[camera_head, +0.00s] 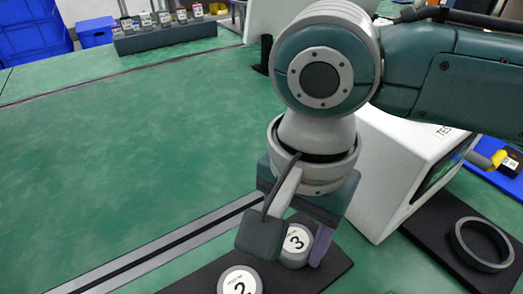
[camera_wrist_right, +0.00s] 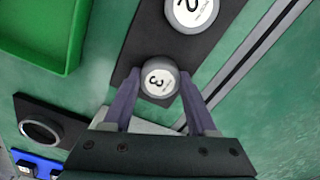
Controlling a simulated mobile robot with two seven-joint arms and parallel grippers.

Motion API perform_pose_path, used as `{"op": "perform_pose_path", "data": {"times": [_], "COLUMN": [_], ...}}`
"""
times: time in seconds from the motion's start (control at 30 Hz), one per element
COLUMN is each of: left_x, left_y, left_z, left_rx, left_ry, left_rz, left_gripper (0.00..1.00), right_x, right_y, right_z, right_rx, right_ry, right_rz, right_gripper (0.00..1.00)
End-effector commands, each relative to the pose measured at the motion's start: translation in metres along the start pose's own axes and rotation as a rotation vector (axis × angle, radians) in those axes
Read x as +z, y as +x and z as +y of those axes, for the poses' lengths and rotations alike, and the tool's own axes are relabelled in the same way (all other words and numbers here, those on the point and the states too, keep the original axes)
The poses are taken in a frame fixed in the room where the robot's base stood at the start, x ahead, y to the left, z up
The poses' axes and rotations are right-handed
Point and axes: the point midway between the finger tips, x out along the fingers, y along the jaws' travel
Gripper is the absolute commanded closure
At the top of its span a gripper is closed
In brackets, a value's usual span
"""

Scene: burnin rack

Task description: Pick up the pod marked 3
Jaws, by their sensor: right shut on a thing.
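The pod marked 3 (camera_head: 296,243) is a grey round pod with a white top label. My right gripper (camera_head: 291,250) points down over it, one finger on each side. In the right wrist view the pod marked 3 (camera_wrist_right: 159,79) sits between the fingertips of the right gripper (camera_wrist_right: 155,98), which is shut on it. I cannot tell whether it is lifted off the dark mat (camera_head: 328,266). The pod marked 2 (camera_head: 240,282) stands on the same mat to the left, apart from the gripper. It also shows at the top of the right wrist view (camera_wrist_right: 192,10). My left gripper is not in view.
A white tester box (camera_head: 400,175) stands right of my right arm. A dark ring (camera_head: 481,243) lies on a black pad at the right. A rack (camera_head: 165,37) with several small items stands at the back. A green tray (camera_wrist_right: 45,40) shows in the wrist view. The green table's left is clear.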

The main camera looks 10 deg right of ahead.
Motion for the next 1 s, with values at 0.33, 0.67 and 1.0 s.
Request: {"op": "perform_pose_path", "data": {"times": [0.33,0.67,1.0], "left_x": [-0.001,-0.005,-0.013], "left_y": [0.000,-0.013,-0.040], "left_z": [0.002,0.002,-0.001], "left_rx": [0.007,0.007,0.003], "left_ry": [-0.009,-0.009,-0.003], "left_rz": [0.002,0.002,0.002], "left_gripper": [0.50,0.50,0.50], "right_x": [0.000,0.000,0.000], "right_y": [-0.001,-0.035,-0.137], "right_z": [0.000,-0.001,-0.002], "right_rx": [0.000,-0.003,-0.007], "right_ry": [0.000,0.000,-0.002], "right_rz": [0.000,0.000,0.000], "right_gripper": [0.96,0.96,0.96]}}
